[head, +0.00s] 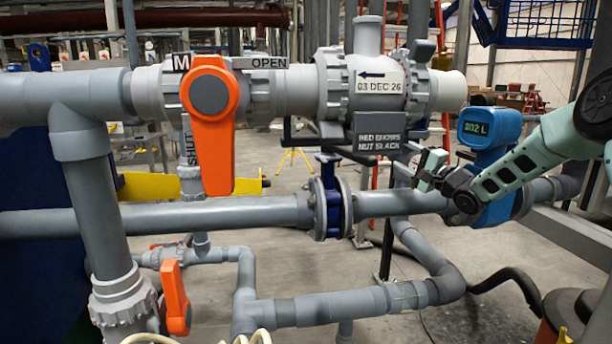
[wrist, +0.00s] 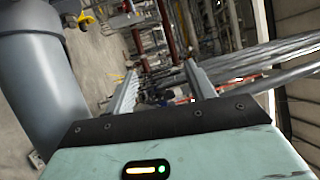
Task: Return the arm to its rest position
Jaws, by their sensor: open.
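My gripper (head: 430,170) is at the right of the head view, at the end of my pale green arm, and points left. It is in front of the grey pipework, just left of a blue meter (head: 488,130) reading 302 L. In the wrist view my gripper (wrist: 162,78) has its two fingers apart with nothing between them. I cannot tell from the head view how far the gripper is from the pipe behind it.
An orange valve handle (head: 211,125) hangs down toward SHUT on the upper pipe. A smaller orange handle (head: 175,298) is low at left. A blue flange valve (head: 332,196) sits on the middle pipe. A thick grey pipe (wrist: 40,75) stands close left in the wrist view.

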